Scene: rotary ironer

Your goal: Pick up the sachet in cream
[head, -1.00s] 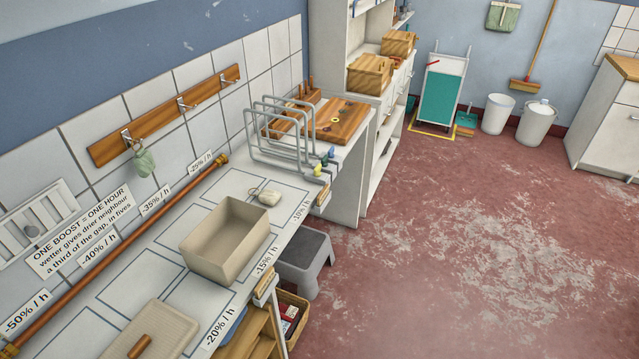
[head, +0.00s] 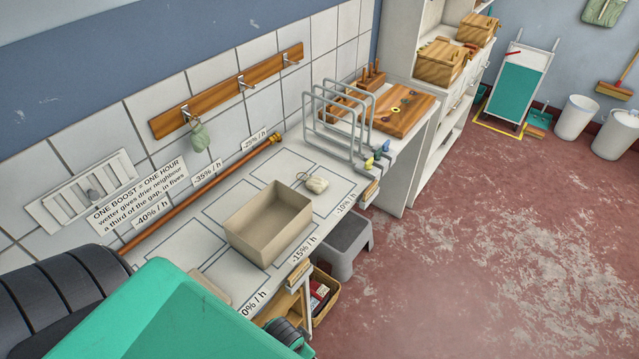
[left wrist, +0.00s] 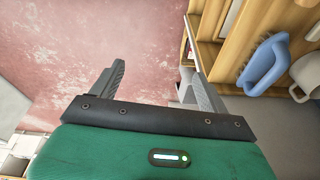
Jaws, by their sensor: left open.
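The cream sachet (head: 316,184), a small pouch with a thin string loop, lies on the counter (head: 283,163) in the head view. It is beside the far right corner of an open beige bin (head: 269,226) and apart from it. A green sachet (head: 199,137) hangs from a wall hook. My left gripper (left wrist: 155,72) is open and empty in the left wrist view, with floor between its fingers. In the head view my left arm fills the lower left, well short of the cream sachet; the fingers cannot be made out there. My right gripper is not in view.
A grey wire rack (head: 338,117) and a wooden board (head: 398,109) stand beyond the sachet. A copper pipe (head: 200,190) runs along the wall. A grey step stool (head: 349,242) and a basket (head: 326,298) are below the counter edge. The red floor at right is clear.

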